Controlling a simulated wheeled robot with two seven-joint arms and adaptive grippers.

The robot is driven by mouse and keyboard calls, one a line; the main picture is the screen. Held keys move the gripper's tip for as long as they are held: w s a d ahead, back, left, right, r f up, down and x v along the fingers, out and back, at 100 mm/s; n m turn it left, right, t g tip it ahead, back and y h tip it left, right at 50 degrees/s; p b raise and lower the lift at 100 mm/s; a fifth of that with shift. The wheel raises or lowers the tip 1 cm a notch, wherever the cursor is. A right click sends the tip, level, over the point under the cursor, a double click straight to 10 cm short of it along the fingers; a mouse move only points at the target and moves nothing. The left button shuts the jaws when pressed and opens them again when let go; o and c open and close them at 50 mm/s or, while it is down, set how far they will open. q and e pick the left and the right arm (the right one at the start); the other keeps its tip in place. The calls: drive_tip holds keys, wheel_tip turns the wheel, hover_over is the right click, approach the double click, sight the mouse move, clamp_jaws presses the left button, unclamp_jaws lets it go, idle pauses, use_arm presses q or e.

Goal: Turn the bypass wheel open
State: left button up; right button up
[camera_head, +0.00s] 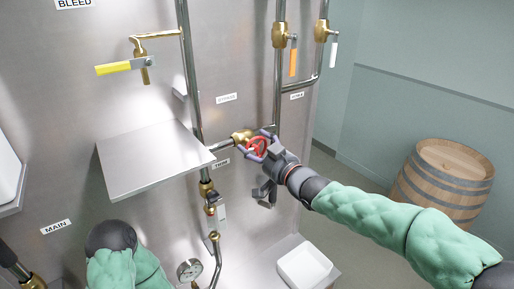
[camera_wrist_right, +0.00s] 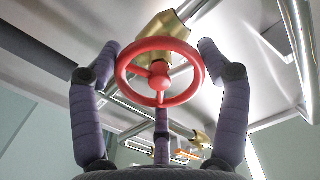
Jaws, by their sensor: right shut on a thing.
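The bypass wheel (camera_head: 260,147) is a small red handwheel on a brass valve (camera_head: 241,136) in the pipe on the steel panel. My right gripper (camera_head: 264,146) reaches it from the right and is shut on it. In the right wrist view the wheel (camera_wrist_right: 160,70) faces the camera, with its round hub and rim in full sight. The purple-grey fingers of my right gripper (camera_wrist_right: 160,60) close around the rim from left, right and below. A label (camera_head: 227,98) is above the valve. My left arm shows at the lower left, but its gripper is out of view.
A steel shelf (camera_head: 150,160) juts out left of the wheel. A yellow-handled valve (camera_head: 113,68), an orange-handled valve (camera_head: 293,62) and a white-handled valve (camera_head: 333,55) are above. A gauge (camera_head: 189,270) and white tray (camera_head: 304,265) are below. A barrel (camera_head: 445,180) stands right.

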drive_tip(key=shift+r+b, duration=0.3)
drive_tip(key=shift+r, duration=0.3)
drive_tip(key=n+b, duration=0.3)
drive_tip(key=shift+f, duration=0.1)
drive_tip(key=n+b, duration=0.3)
drive_tip(key=n, duration=0.2)
drive_tip(key=shift+s, duration=0.1)
drive_tip(key=n+b, duration=0.3)
drive_tip(key=n, duration=0.2)
drive_tip(key=shift+a, duration=0.15)
drive_tip(key=n, duration=0.1)
drive_tip(key=n+b, duration=0.1)
drive_tip(key=n, duration=0.1)
drive_tip(key=n+b, duration=0.1)
drive_tip(key=n, duration=0.1)
drive_tip(key=shift+a+f, duration=0.1)
drive_tip(key=shift+f, duration=0.15)
drive_tip(key=shift+n, duration=0.3)
drive_tip(key=shift+f, duration=0.1)
